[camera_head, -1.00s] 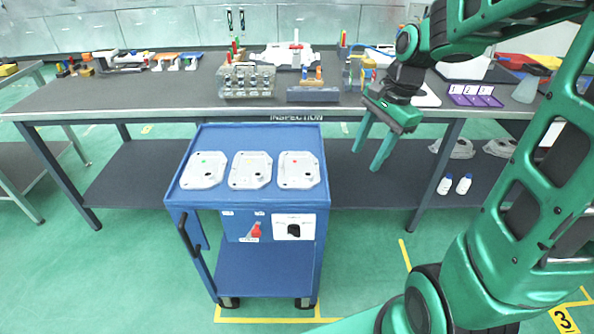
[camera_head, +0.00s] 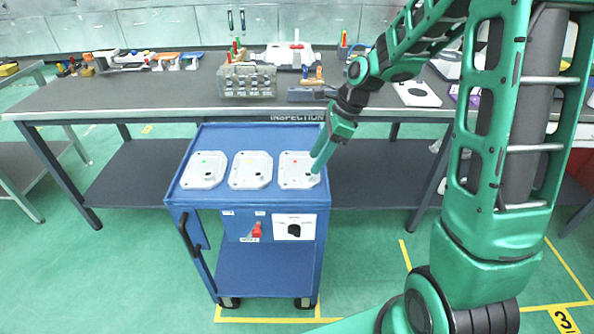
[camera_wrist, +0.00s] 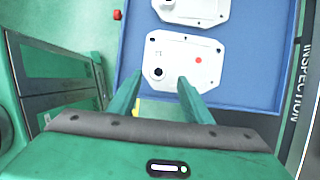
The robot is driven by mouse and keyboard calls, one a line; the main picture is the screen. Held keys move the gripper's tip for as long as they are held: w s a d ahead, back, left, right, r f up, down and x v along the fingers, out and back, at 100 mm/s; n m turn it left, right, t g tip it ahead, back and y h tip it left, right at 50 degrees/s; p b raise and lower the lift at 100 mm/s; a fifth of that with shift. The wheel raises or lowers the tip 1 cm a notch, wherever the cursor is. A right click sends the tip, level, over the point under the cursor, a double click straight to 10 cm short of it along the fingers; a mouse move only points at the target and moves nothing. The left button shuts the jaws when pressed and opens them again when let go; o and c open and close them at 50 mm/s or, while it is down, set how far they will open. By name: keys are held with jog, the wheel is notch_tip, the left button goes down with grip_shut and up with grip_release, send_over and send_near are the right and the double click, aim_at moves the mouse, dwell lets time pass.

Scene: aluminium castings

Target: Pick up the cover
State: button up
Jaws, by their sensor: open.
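Three pale covers lie in a row on the top of the blue cart (camera_head: 250,128). The left cover (camera_head: 204,172) has a green dot, the middle cover (camera_head: 246,173) a yellow dot and the right cover (camera_head: 295,173) a red dot. My gripper (camera_head: 318,168) is over the right edge of the red-dotted cover. I cannot tell whether the fingertips touch the cover.
The grey inspection bench (camera_head: 160,98) stands close behind the cart, with a clear block fixture (camera_head: 247,82) and other fixtures and tools on it. The cart's handle (camera_head: 189,240) is on its left side. Green floor is open around the cart.

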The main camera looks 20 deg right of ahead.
aim_at(299, 167)
jog(key=shift+x, duration=2.65)
jog(key=shift+s+d, duration=0.1)
jog(key=shift+c, duration=0.6)
grip_shut()
